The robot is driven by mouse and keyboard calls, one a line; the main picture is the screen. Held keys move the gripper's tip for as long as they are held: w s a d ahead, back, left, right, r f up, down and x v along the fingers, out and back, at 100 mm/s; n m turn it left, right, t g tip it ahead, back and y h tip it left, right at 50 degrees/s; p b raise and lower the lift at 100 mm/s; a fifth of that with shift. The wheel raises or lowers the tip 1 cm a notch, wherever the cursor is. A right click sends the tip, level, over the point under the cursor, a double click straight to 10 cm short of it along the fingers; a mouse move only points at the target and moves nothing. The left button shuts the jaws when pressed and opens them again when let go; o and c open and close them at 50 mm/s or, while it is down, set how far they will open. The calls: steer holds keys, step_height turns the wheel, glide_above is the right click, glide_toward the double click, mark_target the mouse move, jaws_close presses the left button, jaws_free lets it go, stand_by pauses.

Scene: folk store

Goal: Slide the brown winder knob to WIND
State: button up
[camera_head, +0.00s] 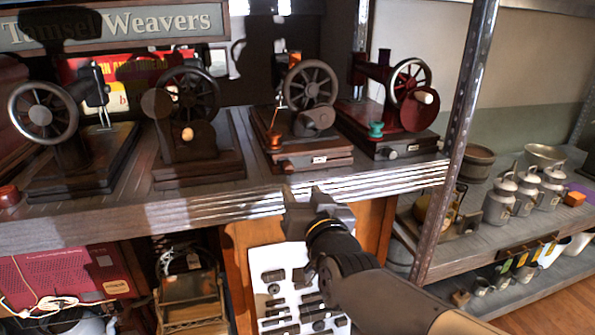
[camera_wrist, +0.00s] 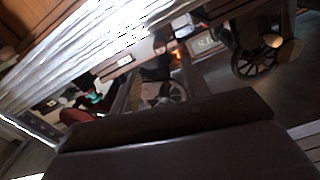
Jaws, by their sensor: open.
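Several old hand-crank sewing machines stand in a row on the shelf in the head view. The brown machine with a copper-coloured spool (camera_head: 274,138) has a wooden base (camera_head: 305,158) with a small white label (camera_head: 320,160) on its front. The dark red machine (camera_head: 375,75) to its right has a similar label and a small front knob (camera_head: 391,153). I cannot tell for sure which part is the brown winder knob, and no WIND marking is readable. My gripper (camera_head: 308,198) is open and empty, just below and in front of the shelf edge, apart from the machines.
The ridged shelf edge (camera_head: 230,205) runs between my gripper and the machines. A metal upright post (camera_head: 457,150) stands to the right. A white board with dark parts (camera_head: 268,262) is below the shelf. Milk cans (camera_head: 500,200) stand on the right shelf.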

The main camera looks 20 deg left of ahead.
mark_target(290, 170)
steer(key=p+x, duration=0.2)
steer(key=x, duration=0.8)
steer(key=shift+w, duration=0.15)
jaws_close()
stand_by(0.5)
